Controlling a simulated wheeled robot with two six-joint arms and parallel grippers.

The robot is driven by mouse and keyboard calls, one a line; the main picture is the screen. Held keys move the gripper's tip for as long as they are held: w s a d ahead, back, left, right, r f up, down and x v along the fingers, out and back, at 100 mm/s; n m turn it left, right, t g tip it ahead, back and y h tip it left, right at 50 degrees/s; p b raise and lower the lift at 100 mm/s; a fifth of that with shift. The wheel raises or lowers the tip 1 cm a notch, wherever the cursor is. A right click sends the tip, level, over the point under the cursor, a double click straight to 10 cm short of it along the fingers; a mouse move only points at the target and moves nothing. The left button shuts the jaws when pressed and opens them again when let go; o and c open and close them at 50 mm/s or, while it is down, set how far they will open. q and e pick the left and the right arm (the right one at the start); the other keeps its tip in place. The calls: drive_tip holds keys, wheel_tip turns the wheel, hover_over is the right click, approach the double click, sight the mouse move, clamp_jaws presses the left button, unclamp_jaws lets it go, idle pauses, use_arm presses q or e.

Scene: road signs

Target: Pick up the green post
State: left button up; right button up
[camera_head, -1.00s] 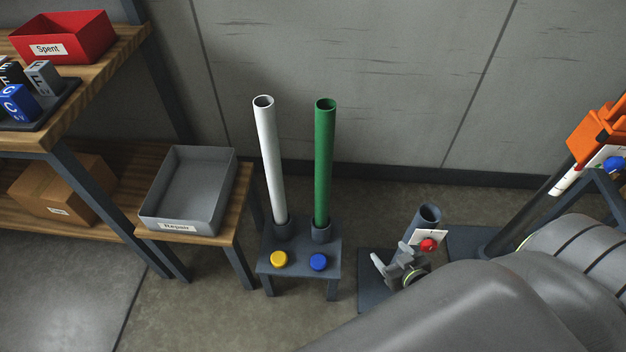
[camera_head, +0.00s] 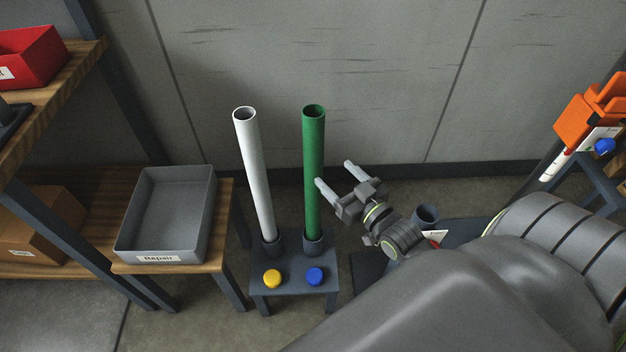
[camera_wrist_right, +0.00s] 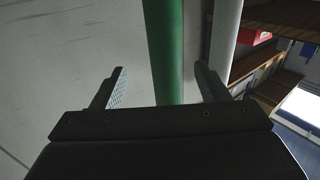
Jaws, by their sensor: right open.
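The green post (camera_head: 313,165) stands upright in a dark socket on a small dark stand (camera_head: 292,274), to the right of a white post (camera_head: 254,170). My right gripper (camera_head: 335,175) is open and empty, just right of the green post in the head view. In the right wrist view, the green post (camera_wrist_right: 166,50) passes between the two open fingers (camera_wrist_right: 160,87), ahead of the palm; I cannot tell whether it is inside their reach. The white post (camera_wrist_right: 224,40) shows behind the right finger. My left gripper is not in view.
A grey Repair tray (camera_head: 122,240) sits on a wooden table at left. A yellow button (camera_head: 272,279) and a blue button (camera_head: 315,276) are on the stand's front. An empty-topped dark holder (camera_head: 427,215) stands behind my right wrist. The wall is behind the posts.

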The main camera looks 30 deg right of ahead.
sight(322, 162)
drive_tip(key=w, duration=0.5)
drive_tip(key=shift+w+a, duration=0.15)
drive_tip(key=w, duration=0.2)
drive_tip(key=w+a, duration=0.1)
drive_tip(key=w, duration=0.1)
drive_tip(key=shift+r, duration=0.3)
drive_tip(key=shift+w, duration=0.6)
drive_tip(key=shift+c, duration=0.2)
clamp_jaws()
